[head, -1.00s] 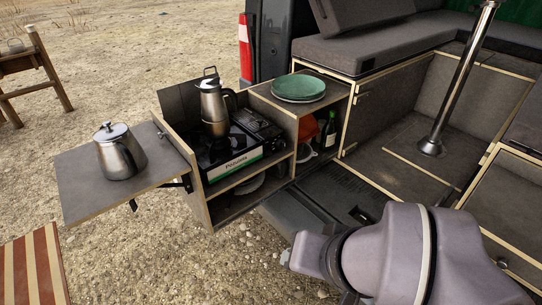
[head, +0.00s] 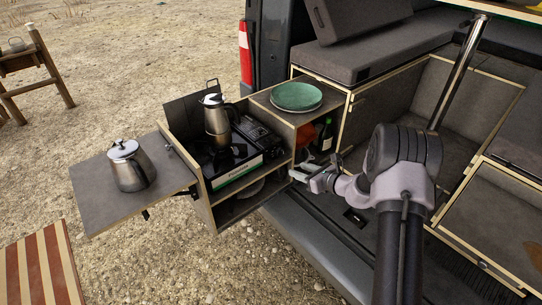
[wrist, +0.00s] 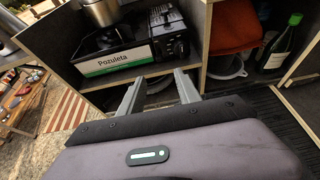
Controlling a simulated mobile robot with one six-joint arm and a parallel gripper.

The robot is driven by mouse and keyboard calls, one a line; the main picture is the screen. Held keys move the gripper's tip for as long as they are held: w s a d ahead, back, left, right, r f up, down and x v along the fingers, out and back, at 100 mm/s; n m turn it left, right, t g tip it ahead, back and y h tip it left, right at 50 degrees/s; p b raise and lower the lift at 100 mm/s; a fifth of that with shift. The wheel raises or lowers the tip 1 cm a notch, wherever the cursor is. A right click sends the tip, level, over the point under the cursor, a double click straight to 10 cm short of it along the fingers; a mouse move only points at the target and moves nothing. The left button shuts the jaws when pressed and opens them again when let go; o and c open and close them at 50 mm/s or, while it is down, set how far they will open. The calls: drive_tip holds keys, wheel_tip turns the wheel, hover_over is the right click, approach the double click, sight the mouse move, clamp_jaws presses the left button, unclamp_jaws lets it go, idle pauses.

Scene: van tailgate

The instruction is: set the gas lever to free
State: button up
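A black camping stove (head: 232,164) with a white and green "Pozuleta" front sits on the upper level of the pull-out kitchen box. It also shows in the wrist view (wrist: 114,58). The darker unit at its right end (wrist: 168,36) has small controls; I cannot make out the gas lever or its setting. A steel moka pot (head: 216,118) stands on the stove. My gripper (head: 302,178) is in front of the box, at the right of the stove. In the wrist view my gripper (wrist: 158,80) has its two fingers apart with nothing between them, below the stove front.
A steel kettle (head: 131,168) stands on the side shelf (head: 92,200). Green plates (head: 297,96) lie on the box top. A dark bottle (wrist: 278,44) and a red-orange item (wrist: 234,24) are in the right compartment. A divider edge (wrist: 205,50) stands just right of the stove.

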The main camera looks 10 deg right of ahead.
sight(269, 160)
drive_tip(key=b+x, duration=0.4)
drive_tip(key=x, duration=1.1)
drive_tip(key=shift+a+f, duration=0.2)
drive_tip(key=shift+f, duration=0.1)
drive_tip(key=shift+w+a+f, duration=0.1)
drive_tip(key=shift+w+a, duration=0.15)
drive_tip(key=shift+w, duration=0.2)
drive_tip(key=shift+c, duration=0.2)
clamp_jaws()
